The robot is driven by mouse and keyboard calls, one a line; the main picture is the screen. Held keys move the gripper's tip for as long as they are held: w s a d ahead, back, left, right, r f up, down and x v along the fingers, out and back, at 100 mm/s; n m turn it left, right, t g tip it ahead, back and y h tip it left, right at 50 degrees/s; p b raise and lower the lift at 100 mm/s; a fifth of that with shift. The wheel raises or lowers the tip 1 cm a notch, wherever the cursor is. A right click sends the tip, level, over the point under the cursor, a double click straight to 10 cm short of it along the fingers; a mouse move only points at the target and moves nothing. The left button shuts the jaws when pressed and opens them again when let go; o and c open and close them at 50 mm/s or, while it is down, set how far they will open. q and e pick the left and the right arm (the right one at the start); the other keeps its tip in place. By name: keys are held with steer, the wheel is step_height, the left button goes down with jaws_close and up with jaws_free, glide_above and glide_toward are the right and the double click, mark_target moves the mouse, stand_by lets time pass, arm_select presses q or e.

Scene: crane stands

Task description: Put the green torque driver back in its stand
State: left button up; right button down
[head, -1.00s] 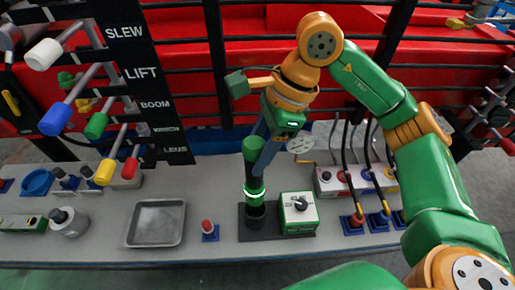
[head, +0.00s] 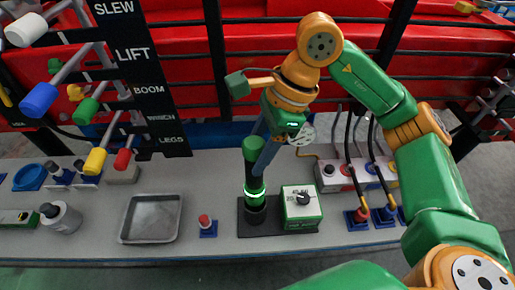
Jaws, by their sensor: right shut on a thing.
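The green torque driver (head: 251,165) stands nearly upright, with a glowing green ring near its lower end. My right gripper (head: 263,152) is shut on its upper part, coming down from above and behind it. The driver's lower end is at the black round cup of its stand (head: 255,213), lined up with it. I cannot tell how deep it sits, since the cup hides the tip. A green box with a dial (head: 301,206) is on the same dark base, right of the cup. My left gripper is not in view.
A small red-topped button on a blue base (head: 207,226) and an empty metal tray (head: 151,218) are left of the stand. Cabled plugs on blue bases (head: 358,218) are to its right. Labelled levers (head: 84,110) rise at the left. The bench's front strip is clear.

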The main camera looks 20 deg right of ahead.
mark_target(248, 185)
steer(key=shift+f+b, duration=2.35)
steer(key=shift+f, duration=0.2)
steer(key=shift+c, duration=1)
jaws_free()
steer(key=shift+s, duration=0.1)
steer(key=p+v, duration=0.3)
steer(key=v, duration=0.2)
